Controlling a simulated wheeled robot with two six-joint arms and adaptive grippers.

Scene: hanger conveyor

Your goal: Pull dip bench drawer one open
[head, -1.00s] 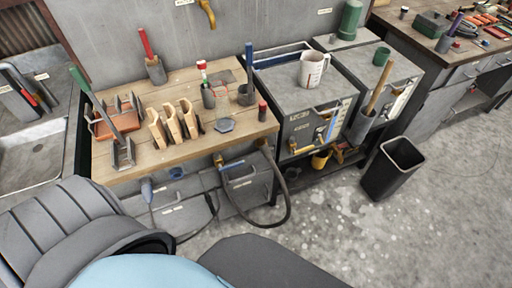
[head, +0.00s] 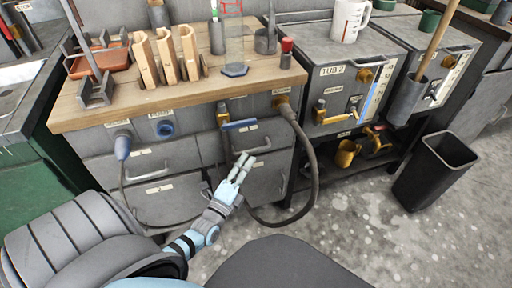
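The dip bench (head: 180,108) has a wooden top with grey drawer fronts below it. The left drawer front (head: 180,160) has a bar handle (head: 151,176) and small labels. The right drawer front (head: 268,185) has a bar handle (head: 250,148). The labels are too small to read, so I cannot tell which drawer is number one. Both drawers look shut. My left gripper (head: 246,158) is just below the right handle, its two pale fingers pointing up with a narrow gap between them. It holds nothing that I can see. My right gripper is not in view.
A dark hose (head: 314,170) loops down close right of my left gripper. A blue-handled valve (head: 238,124) sits above the right handle. A grey plug with cable (head: 122,147) hangs at the left. A black bin (head: 433,170) stands on the floor at the right.

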